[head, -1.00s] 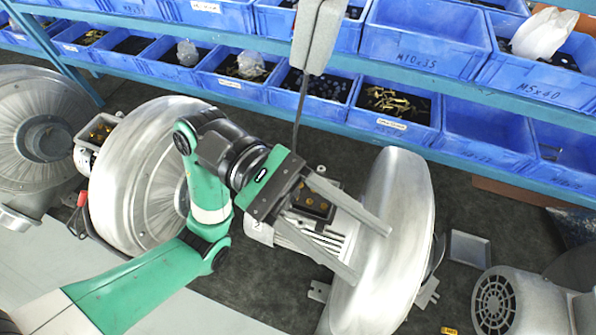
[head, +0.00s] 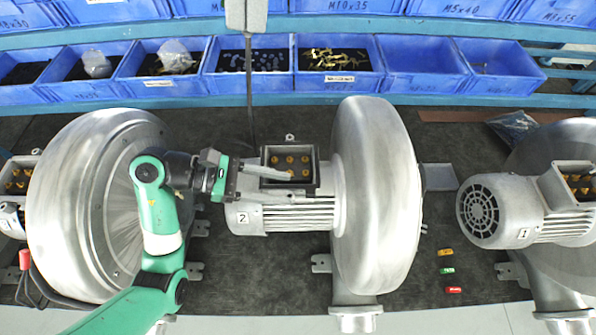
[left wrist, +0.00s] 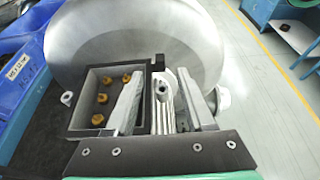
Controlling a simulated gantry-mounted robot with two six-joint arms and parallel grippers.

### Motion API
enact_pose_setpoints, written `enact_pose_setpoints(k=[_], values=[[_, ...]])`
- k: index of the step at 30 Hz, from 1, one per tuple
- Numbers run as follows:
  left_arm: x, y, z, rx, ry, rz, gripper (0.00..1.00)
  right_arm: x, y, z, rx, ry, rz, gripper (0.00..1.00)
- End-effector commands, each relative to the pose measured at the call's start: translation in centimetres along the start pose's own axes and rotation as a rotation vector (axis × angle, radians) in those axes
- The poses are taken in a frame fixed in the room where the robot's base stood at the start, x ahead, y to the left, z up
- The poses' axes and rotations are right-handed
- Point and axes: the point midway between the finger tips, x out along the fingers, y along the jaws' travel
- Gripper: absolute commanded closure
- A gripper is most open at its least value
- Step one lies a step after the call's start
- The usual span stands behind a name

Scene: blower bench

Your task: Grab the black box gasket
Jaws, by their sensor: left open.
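The black box gasket is hard to single out. A black edging shows on the terminal box (head: 318,170) on the motor marked 2 (head: 290,214). In the left wrist view a black strip (left wrist: 146,112) runs along the right side of the terminal box (left wrist: 77,128). Several brass-coloured studs stand inside the box. My left gripper (head: 291,182) is open at the near-left part of the box. In the left wrist view my left gripper (left wrist: 160,74) has the black strip and the motor's ribs between its fingers; I cannot tell whether they touch. My right gripper is not in view.
A large silver blower housing (head: 375,200) stands right of the box, another (head: 85,205) to the left. A second motor (head: 505,210) is at right. Blue bins (head: 425,70) line the shelf behind. A small grey tray (head: 440,177) lies on the dark mat.

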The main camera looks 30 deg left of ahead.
Motion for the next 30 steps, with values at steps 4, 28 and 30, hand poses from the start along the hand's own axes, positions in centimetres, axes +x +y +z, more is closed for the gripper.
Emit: enact_pose_setpoints(k=[4,28,30], values=[[0.4,0.0,0.0,0.000,0.000,0.001,0.46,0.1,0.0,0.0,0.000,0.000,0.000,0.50],[5.5,0.0,0.6,0.000,0.000,0.001,0.82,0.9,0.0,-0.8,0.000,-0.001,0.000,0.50],[5.5,-0.1,0.6,0.000,0.000,0.001,0.95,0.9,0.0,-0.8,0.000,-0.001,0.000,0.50]])
